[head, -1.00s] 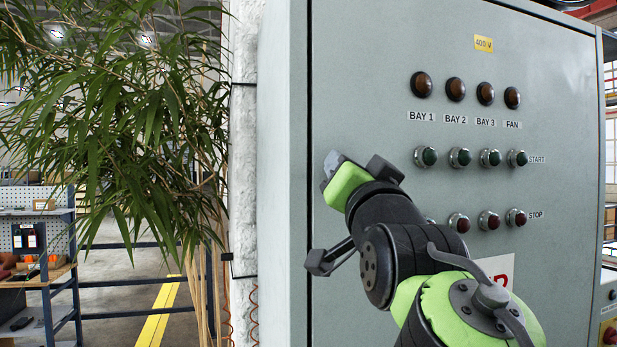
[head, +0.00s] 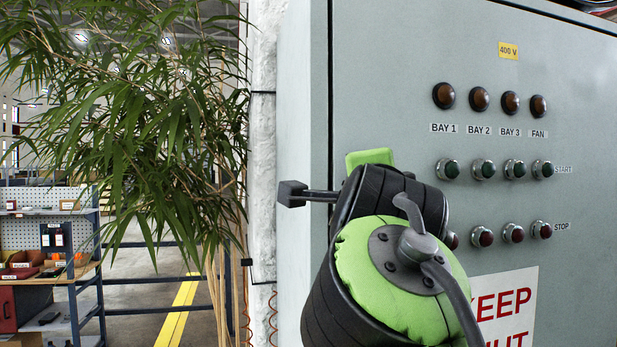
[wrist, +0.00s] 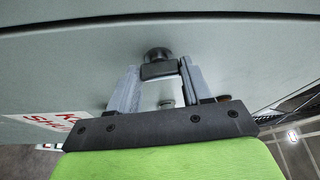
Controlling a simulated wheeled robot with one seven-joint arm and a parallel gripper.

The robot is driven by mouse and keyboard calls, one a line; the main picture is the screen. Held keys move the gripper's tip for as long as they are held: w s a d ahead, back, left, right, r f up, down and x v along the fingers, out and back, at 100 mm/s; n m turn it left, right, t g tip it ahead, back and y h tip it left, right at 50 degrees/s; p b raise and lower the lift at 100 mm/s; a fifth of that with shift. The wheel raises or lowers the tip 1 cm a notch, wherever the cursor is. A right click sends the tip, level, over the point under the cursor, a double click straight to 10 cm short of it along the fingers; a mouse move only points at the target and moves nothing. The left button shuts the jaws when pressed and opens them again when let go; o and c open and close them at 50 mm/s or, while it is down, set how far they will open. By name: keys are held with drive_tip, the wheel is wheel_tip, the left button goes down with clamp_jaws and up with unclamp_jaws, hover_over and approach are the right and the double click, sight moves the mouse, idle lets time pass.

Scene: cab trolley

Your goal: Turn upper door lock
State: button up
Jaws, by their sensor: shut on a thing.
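The upper door lock (wrist: 156,54) is a small dark round knob on the grey cabinet door, seen at the upper middle of the wrist view. My gripper (wrist: 160,73) has its two grey fingers on either side of the lock's dark lower part and is shut on it. In the head view the lock and my fingertips are hidden behind my own black and green wrist links. Whether the lock has turned cannot be told.
The grey control cabinet (head: 410,60) carries rows of lamps and buttons, with START buttons (head: 483,169) close right of my arm. A red-lettered sign (head: 505,300) is below. A leafy plant (head: 140,120) stands left of the cabinet, with yellow floor marking (head: 180,310) behind.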

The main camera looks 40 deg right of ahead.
drive_tip(key=shift+r+m+g+y+p, duration=0.1)
drive_tip(key=shift+m+g+y+p, duration=0.25)
drive_tip(key=shift+m, duration=0.55)
drive_tip(key=o, duration=1.1)
drive_tip(key=shift+c, duration=0.2)
